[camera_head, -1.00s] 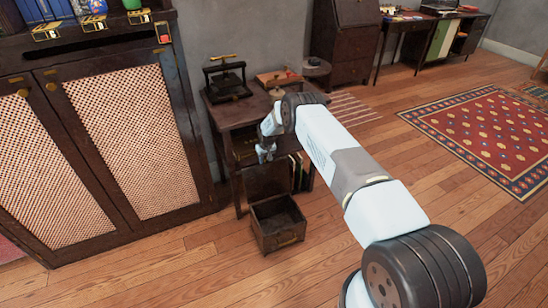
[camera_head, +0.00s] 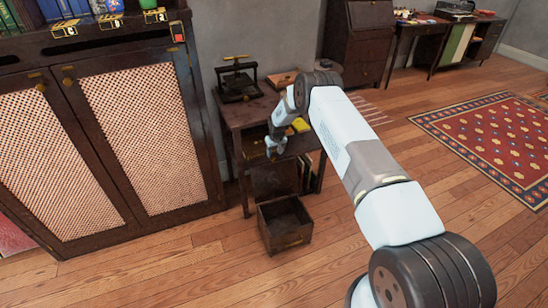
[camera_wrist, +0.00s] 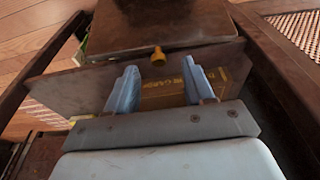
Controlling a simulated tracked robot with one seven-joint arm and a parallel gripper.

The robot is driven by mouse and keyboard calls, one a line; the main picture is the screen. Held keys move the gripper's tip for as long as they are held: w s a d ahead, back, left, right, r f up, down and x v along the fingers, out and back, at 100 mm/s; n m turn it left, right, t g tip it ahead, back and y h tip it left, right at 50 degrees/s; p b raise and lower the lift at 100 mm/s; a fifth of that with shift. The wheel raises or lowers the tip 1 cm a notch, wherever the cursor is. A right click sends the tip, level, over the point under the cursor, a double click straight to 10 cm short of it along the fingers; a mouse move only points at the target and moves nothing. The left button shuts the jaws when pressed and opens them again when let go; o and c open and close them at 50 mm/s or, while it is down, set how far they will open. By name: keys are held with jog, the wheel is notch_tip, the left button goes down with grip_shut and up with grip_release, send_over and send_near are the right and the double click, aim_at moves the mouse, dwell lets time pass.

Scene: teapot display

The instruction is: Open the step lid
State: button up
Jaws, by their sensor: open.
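A small dark wooden step box (camera_head: 286,238) stands on the floor in front of the low table, its top open and its inside showing. A brown panel (camera_head: 272,182), which looks like its lid, stands upright behind it. In the wrist view a brown board (camera_wrist: 165,28) with a small brass knob (camera_wrist: 159,55) on its near edge lies just past my fingertips; it appears to be this lid. My gripper (camera_head: 275,150) is above the panel, under the table top. Its two fingers (camera_wrist: 160,76) are apart in the wrist view, with nothing between them; the knob is beyond them.
The low table (camera_head: 236,108) carries a black press (camera_head: 238,82). A book with gold lettering (camera_wrist: 205,80) lies close behind my fingers. A lattice-door cabinet (camera_head: 142,130) stands at the left. The floor to the right is clear up to a red rug (camera_head: 490,140).

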jog(key=v, duration=0.7)
jog(key=shift+r, duration=0.15)
jog(key=w+d+v, duration=0.1)
jog(key=d+v, duration=0.2)
jog(key=v, duration=2)
jog(key=s+d+r+m+t, duration=0.1)
jog(key=s+d+r, duration=0.1)
jog(key=s+r, duration=0.35)
jog(key=s+d+r, duration=0.2)
jog(key=r, duration=0.7)
jog(key=s+d+r+m+t, duration=0.1)
jog(key=s+d+r, duration=0.25)
jog(key=r, duration=0.35)
jog(key=s+d+r, duration=0.3)
jog(key=s+r, duration=0.3)
jog(key=s, duration=0.5)
jog(key=s+d+r, duration=0.2)
jog(key=s+r, duration=0.4)
jog(key=s, duration=0.4)
jog(key=s+d+m, duration=0.1)
jog(key=s+d, duration=0.1)
jog(key=s, duration=1)
jog(key=s+d+f+m+t, duration=0.1)
jog(key=s, duration=1.1)
jog(key=shift+d+h, duration=0.35)
jog(key=shift+h, duration=0.05)
